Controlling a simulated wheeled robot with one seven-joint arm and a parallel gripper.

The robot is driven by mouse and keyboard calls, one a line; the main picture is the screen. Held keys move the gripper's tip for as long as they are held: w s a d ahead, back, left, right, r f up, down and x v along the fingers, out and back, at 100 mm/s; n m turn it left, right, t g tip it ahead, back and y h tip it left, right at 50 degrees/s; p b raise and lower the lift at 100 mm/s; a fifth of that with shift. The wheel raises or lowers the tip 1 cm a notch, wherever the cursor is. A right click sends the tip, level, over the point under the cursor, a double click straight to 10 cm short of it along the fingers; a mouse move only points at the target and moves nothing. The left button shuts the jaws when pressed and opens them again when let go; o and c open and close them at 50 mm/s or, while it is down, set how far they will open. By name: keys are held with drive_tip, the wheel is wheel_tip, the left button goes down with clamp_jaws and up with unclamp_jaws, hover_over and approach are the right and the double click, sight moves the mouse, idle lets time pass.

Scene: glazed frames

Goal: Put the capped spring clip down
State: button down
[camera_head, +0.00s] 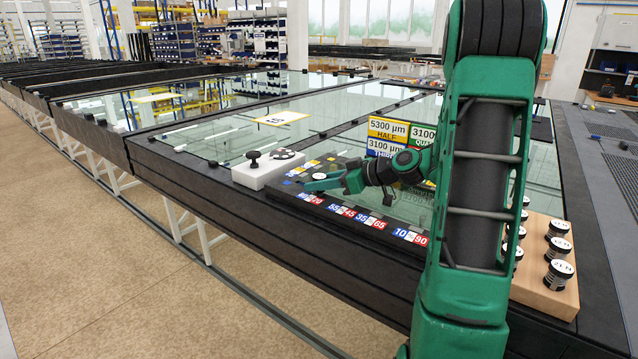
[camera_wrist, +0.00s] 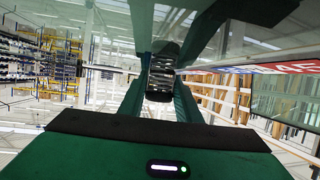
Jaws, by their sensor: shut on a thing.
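My gripper (camera_head: 318,183) reaches left over the dark board with coloured number labels (camera_head: 375,223), near its left end. It is shut on the capped spring clip, whose white round cap (camera_head: 320,176) shows between the fingers in the head view. In the wrist view the clip (camera_wrist: 161,77) shows as a black ribbed spring body between the two green fingers. My fingers hide part of the clip, and I cannot tell whether it touches the board.
A white block (camera_head: 258,177) with a black knob and a dark disc stands just left of my gripper. A wooden block (camera_head: 540,288) with several capped clips is at the right. Yellow and green signs (camera_head: 388,128) stand behind my arm. Clear glass (camera_head: 230,134) lies beyond.

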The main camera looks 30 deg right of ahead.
drive_tip(key=shift+s+a+f, duration=0.1)
drive_tip(key=shift+s+f, duration=0.1)
drive_tip(key=shift+f, duration=0.5)
drive_tip(key=c, duration=1.3)
unclamp_jaws()
drive_tip(key=shift+r, duration=0.1)
drive_tip(key=shift+w+r, duration=0.1)
drive_tip(key=shift+r, duration=0.15)
drive_tip(key=v, duration=1.2)
drive_tip(key=shift+w+r, duration=0.1)
drive_tip(key=shift+r, duration=0.35)
